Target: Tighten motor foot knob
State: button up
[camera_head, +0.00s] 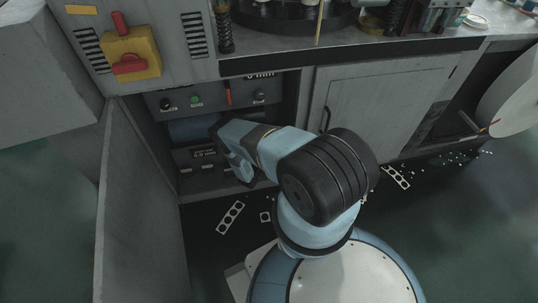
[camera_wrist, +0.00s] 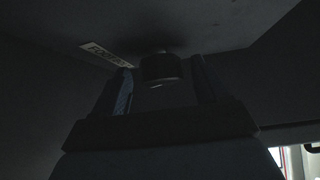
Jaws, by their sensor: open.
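In the wrist view a dark round knob (camera_wrist: 160,66) sits against a dark surface, near a pale label (camera_wrist: 106,55) that seems to begin with "FOOT". My gripper (camera_wrist: 161,78) is open, with one finger on each side of the knob. The picture is too dark to tell whether the fingers touch it. In the head view my arm reaches into the open cabinet bay (camera_head: 212,185); the knob does not show there, and a blue rounded body (camera_head: 190,129) is partly visible inside.
The open cabinet door (camera_head: 145,205) stands to the left of my arm. A control panel (camera_head: 205,100) with small knobs is above the bay, and a closed door (camera_head: 375,108) is to the right. Punched metal strips (camera_head: 230,217) lie on the floor.

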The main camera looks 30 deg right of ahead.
jog(key=shift+c, duration=0.5)
jog(key=c, duration=0.9)
jog(key=shift+a, duration=0.1)
jog(key=shift+c, duration=0.3)
jog(key=shift+m+y, duration=0.3)
jog(key=shift+r+m+g+y, duration=0.25)
jog(key=shift+m+g+y, duration=0.05)
jog(key=shift+m+y, duration=0.85)
jog(key=m+y, duration=0.1)
jog(key=y, duration=0.2)
jog(key=shift+s+d+m, duration=0.15)
jog(key=shift+d+m, duration=0.1)
jog(key=shift+m, duration=0.1)
jog(key=shift+m+y, duration=0.5)
jog(key=shift+y, duration=0.35)
